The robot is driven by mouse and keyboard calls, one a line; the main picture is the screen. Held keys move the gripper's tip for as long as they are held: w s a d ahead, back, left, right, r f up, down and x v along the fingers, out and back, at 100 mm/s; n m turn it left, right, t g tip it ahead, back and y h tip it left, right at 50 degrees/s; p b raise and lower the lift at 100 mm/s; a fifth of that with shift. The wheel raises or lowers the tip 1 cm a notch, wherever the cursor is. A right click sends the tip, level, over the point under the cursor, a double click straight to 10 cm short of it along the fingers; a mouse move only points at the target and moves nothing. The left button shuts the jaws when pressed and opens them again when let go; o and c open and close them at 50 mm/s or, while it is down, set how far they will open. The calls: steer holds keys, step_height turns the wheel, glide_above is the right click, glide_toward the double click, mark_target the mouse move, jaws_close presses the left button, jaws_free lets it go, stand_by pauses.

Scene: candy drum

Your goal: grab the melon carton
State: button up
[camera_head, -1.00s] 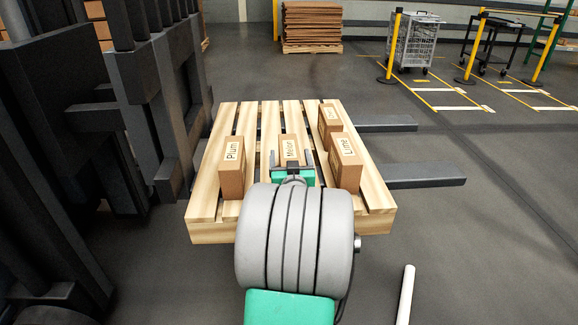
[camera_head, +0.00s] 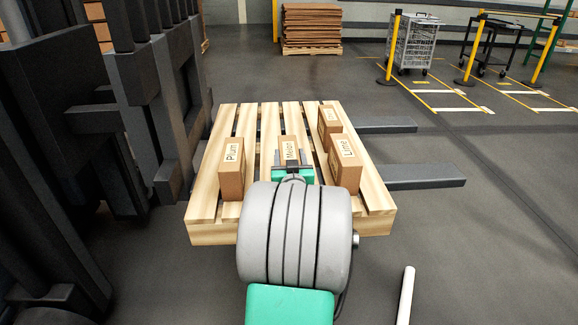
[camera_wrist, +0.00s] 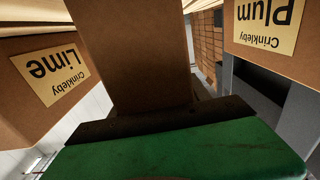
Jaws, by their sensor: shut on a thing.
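The melon carton (camera_head: 289,149) is a brown box with a pale "Melon" label, upright at the middle of the wooden pallet. My gripper (camera_head: 292,168) is at its near side, shut on it. In the wrist view the carton (camera_wrist: 132,55) fills the middle as a plain brown face, rising above the dark and green body of my gripper (camera_wrist: 165,118). The fingertips are mostly hidden there. I cannot tell whether the carton's base touches the slats.
The plum carton (camera_head: 232,169) stands to the left, the lime carton (camera_head: 346,163) to the right, with another carton (camera_head: 329,122) behind it. All stand on the pallet (camera_head: 210,233). A dark forklift (camera_head: 150,110) is at the left; its forks (camera_head: 425,176) stick out at the right.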

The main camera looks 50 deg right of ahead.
jaws_close()
steer(key=shift+r, duration=0.1)
